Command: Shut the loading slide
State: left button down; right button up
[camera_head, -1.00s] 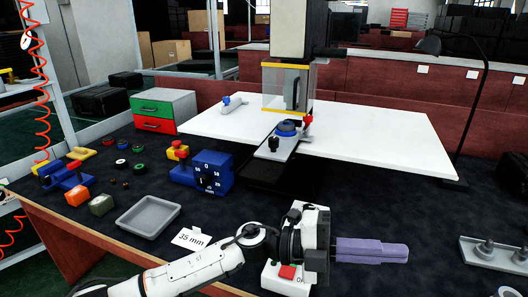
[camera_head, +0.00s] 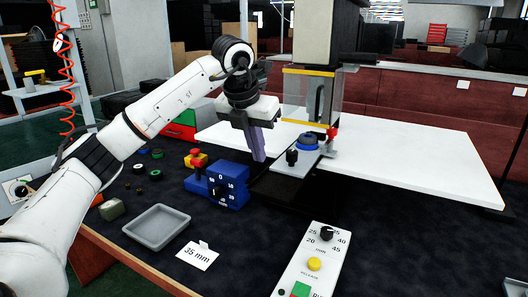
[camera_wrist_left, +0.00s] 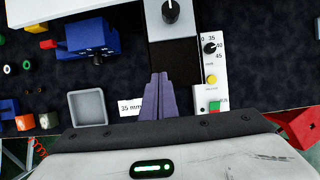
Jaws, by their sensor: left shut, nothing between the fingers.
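The loading slide (camera_head: 289,170) is a light grey plate with a black knob (camera_head: 292,155) near its front edge. It sticks out of the press toward me, above a dark track (camera_head: 290,193). A blue round piece (camera_head: 307,143) sits on it, close to the guard. My left gripper (camera_head: 258,158) has purple fingers, shut and empty, pointing down just left of the slide in the head view. In the left wrist view, the shut fingertips (camera_wrist_left: 160,76) are over the near side of the track, with the slide (camera_wrist_left: 172,24) and knob (camera_wrist_left: 170,10) beyond them. My right gripper is out of view.
The press guard (camera_head: 312,95) has yellow edges and stands behind the slide. A blue dial block (camera_head: 222,190) is left of the track. A grey tray (camera_head: 155,228), a 35 mm card (camera_head: 197,256) and a control box (camera_head: 313,262) lie in front. Dark tabletop right of the control box is bare.

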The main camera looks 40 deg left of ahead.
aim_at(266, 181)
pick_arm(q)
jog(key=x, duration=0.7)
jog(key=shift+w+f, duration=0.1)
jog(key=shift+f, duration=0.3)
jog(key=shift+w+a+r+p, duration=0.15)
jog(key=shift+w+p, duration=0.15)
jog(key=shift+w, duration=0.25)
jog(key=shift+w+a+r+p, duration=0.1)
jog(key=shift+w+p, duration=0.15)
jog(key=shift+w, duration=0.35)
jog(key=shift+w+a+f, duration=0.15)
jog(key=shift+w+a, duration=0.05)
jog(key=shift+w, duration=0.6)
